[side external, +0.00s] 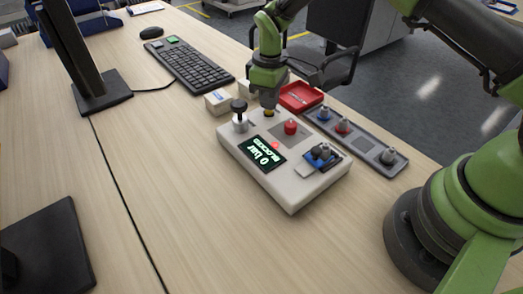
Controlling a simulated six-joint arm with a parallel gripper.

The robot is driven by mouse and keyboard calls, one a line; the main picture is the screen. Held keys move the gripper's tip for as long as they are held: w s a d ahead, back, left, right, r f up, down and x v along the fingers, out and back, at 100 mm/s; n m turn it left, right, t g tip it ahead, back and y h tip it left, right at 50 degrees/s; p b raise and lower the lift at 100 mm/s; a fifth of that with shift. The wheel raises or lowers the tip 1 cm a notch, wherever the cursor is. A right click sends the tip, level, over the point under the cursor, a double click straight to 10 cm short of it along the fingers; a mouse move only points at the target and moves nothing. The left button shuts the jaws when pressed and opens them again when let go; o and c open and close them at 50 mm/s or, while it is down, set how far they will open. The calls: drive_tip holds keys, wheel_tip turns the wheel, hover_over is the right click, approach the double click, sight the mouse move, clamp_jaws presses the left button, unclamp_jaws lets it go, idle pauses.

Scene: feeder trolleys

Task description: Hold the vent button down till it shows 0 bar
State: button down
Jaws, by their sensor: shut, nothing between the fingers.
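A pale control box (235,158) stands on the wooden table. Its dark display (265,155) shows green text, upside down in this view, that appears to read 0 bar and BLOCKED. My gripper (269,106) is shut and empty, pointing down at the box's back edge. Its tips are at a small yellowish button (268,113), mostly hidden beneath them; I cannot tell whether it is pressed. A red knob (291,127) and a small red lamp (275,146) are on the box top.
A grey tray (367,146) with several fittings lies right of the box. A red bin (300,95) and a small white box (218,101) are behind it. A keyboard (187,66) and monitor stand (102,92) are further back.

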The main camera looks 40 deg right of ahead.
drive_tip(key=shift+r, duration=2.4)
drive_tip(key=s+r+m+t+y, duration=0.1)
drive_tip(key=s+r+m+t, duration=0.1)
drive_tip(key=s+r, duration=0.5)
drive_tip(key=s+r+m+t, duration=0.1)
drive_tip(key=s+r+m, duration=0.2)
drive_tip(key=r, duration=0.8)
drive_tip(key=s+r+m+t, duration=0.1)
drive_tip(key=s+m+t, duration=0.1)
drive_tip(key=s, duration=0.6)
drive_tip(key=s+r+m+t+y, duration=0.1)
drive_tip(key=s+m+t, duration=0.1)
drive_tip(key=s, duration=0.6)
drive_tip(key=shift+s+d+r+m, duration=0.25)
drive_tip(key=shift+d+r+m, duration=0.15)
drive_tip(key=shift+m, duration=0.1)
